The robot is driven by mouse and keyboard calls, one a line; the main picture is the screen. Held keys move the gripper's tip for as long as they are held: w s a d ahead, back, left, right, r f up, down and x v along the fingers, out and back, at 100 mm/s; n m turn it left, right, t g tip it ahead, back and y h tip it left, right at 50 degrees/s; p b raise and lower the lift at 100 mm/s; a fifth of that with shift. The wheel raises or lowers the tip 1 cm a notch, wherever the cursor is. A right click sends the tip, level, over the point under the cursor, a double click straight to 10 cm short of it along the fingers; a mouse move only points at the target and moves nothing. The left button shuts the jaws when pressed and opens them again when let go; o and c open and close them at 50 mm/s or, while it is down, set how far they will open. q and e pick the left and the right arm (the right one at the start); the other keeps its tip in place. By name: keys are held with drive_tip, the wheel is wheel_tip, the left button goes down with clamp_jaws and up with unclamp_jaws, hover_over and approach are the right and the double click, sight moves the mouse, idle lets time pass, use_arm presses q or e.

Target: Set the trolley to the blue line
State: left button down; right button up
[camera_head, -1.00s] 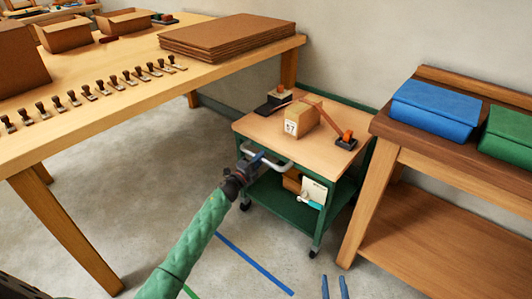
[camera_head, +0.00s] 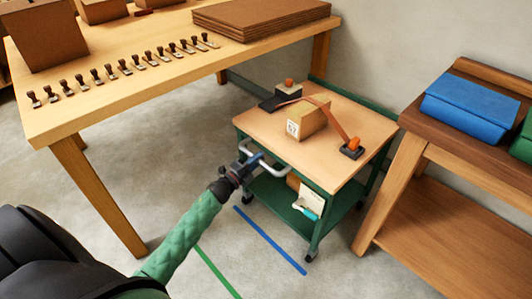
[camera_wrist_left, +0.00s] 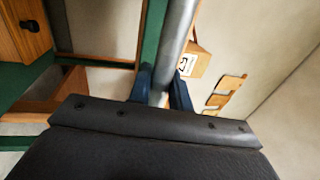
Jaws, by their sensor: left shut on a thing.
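The trolley (camera_head: 350,113) is green with a wooden top and a lower shelf, and stands between the workbench and the side bench. Its grey handle (camera_head: 274,168) faces me. My left gripper (camera_head: 254,162) is shut on the left part of this handle. In the left wrist view the handle tube (camera_wrist_left: 177,35) runs between the fingers of the left gripper (camera_wrist_left: 162,90). The blue line (camera_head: 270,240) lies on the floor just in front of the trolley's near side, close to its front wheels and apart from them. My right gripper is not in view.
A box with a label (camera_head: 306,122) and a strap dispenser (camera_head: 351,149) ride on the trolley. A green line (camera_head: 217,271) lies nearer me. The workbench (camera_head: 140,92) is at left; the side bench (camera_head: 420,145) stands close at right. Floor in front is clear.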

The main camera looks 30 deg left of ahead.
use_arm(q)
drive_tip(key=shift+r+v, duration=0.15)
drive_tip(key=shift+v, duration=0.8)
drive_tip(key=shift+r+v, duration=0.1)
drive_tip(key=shift+v, duration=0.85)
drive_tip(key=c, duration=1.3)
unclamp_jaws()
drive_tip(key=shift+c, duration=0.2)
drive_tip(key=shift+s, duration=0.1)
drive_tip(key=v, duration=0.7)
drive_tip(key=shift+s, duration=0.3)
drive_tip(key=shift+a, duration=0.1)
